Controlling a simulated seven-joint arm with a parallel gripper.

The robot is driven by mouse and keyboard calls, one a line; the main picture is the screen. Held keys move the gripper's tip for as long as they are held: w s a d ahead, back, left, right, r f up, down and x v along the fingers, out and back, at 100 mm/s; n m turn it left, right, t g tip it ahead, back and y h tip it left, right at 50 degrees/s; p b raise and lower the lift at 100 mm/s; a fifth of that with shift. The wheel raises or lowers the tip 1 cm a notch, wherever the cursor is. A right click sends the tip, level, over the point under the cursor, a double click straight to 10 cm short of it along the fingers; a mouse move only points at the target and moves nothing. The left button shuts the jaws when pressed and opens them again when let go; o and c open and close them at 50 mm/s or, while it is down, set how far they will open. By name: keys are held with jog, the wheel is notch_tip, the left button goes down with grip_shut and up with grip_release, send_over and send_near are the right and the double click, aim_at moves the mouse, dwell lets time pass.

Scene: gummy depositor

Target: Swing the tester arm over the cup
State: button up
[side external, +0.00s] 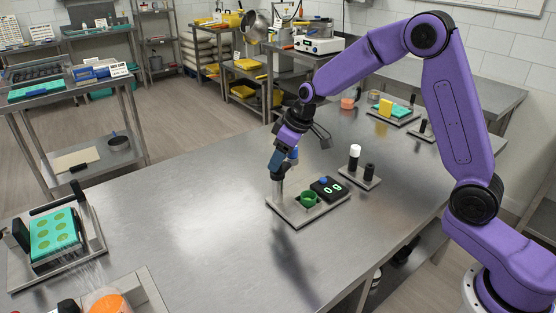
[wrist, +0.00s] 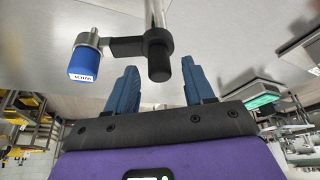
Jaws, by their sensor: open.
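The tester stands on a grey base plate (side external: 300,216) in the side view, with an upright post (side external: 278,188) at its left. A green cup (side external: 308,198) and a black display (side external: 328,189) with green digits are on the plate. In the wrist view the tester arm (wrist: 125,47) runs left from the post to a blue-and-silver head (wrist: 84,58). A black knob (wrist: 160,65) is at the arm's post end. My gripper (wrist: 161,72) is open, its blue fingers on either side of the knob, with visible gaps. In the side view my gripper (side external: 276,161) covers the top of the post.
A small stand (side external: 358,178) with a white-topped and a black cylinder is right of the tester. A tray with a green mold (side external: 54,236) is at the left, near an orange container (side external: 108,301). The steel table (side external: 190,205) is bare between them.

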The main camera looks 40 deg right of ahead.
jog(key=shift+w+a+f, duration=0.1)
jog(key=shift+w+f, duration=0.15)
jog(key=shift+f, duration=0.4)
jog(key=shift+c, duration=0.3)
grip_shut()
jog(key=shift+m, duration=0.4)
jog(key=m+h, duration=0.1)
jog(key=m, duration=0.1)
jog(key=shift+a+m, duration=0.1)
jog(key=shift+m, duration=0.2)
jog(key=m+h, duration=0.1)
jog(key=m, duration=0.3)
jog(key=shift+h, duration=0.4)
jog(key=m+h, duration=0.2)
jog(key=m, duration=0.4)
jog(key=shift+m, duration=0.3)
jog(key=shift+g, duration=0.3)
